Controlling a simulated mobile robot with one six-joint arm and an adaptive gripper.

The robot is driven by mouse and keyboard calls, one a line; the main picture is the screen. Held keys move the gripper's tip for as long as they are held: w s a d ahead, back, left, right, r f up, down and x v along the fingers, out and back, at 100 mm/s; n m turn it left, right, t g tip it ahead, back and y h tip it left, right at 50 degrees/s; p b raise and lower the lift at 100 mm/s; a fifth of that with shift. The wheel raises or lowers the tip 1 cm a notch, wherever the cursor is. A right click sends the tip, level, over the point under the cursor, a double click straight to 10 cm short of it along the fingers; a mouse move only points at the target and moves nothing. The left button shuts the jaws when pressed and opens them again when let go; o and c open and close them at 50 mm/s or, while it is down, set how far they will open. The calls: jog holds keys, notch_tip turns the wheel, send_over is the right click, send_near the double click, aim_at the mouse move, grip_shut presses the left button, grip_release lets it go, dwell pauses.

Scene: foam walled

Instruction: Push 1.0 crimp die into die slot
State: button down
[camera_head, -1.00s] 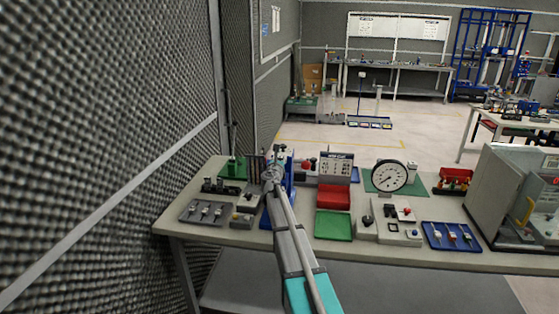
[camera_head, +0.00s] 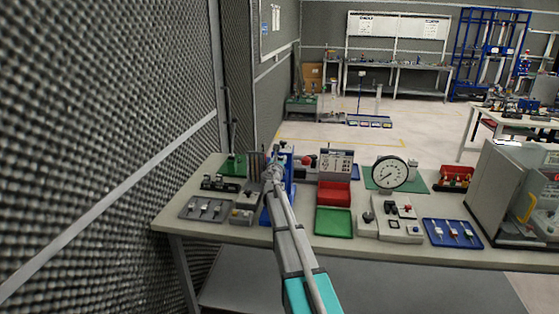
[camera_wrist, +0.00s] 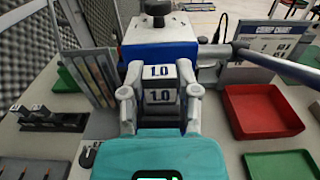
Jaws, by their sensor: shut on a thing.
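My gripper (camera_wrist: 160,94) is shut on a small pale block marked 1.0, the crimp die (camera_wrist: 160,97), with one finger on each side of it. A second 1.0 label (camera_wrist: 160,72) shows just beyond, on or right behind the block; I cannot tell which part bears it. The blue and grey crimp press (camera_wrist: 160,52) stands directly ahead, with a black knob on top. The die slot itself is hidden behind the die and fingers. In the head view my gripper (camera_head: 273,176) is small, at the front of the blue press (camera_head: 290,174).
A black block rack (camera_wrist: 50,118) stands left of the gripper, near upright coloured strips (camera_wrist: 93,75). A red bin (camera_wrist: 262,108) and a green tray (camera_head: 333,222) are to the right. A grey bar (camera_wrist: 275,64) runs rightward from the press. A foam wall (camera_head: 100,150) is left.

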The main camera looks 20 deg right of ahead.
jog(key=shift+f+b, duration=0.45)
jog(key=shift+f, duration=0.05)
jog(key=shift+c, duration=1.3)
grip_release()
jog(key=shift+s+a, duration=0.1)
jog(key=v, duration=1.1)
jog(key=shift+s+a, duration=0.2)
jog(key=shift+s, duration=0.1)
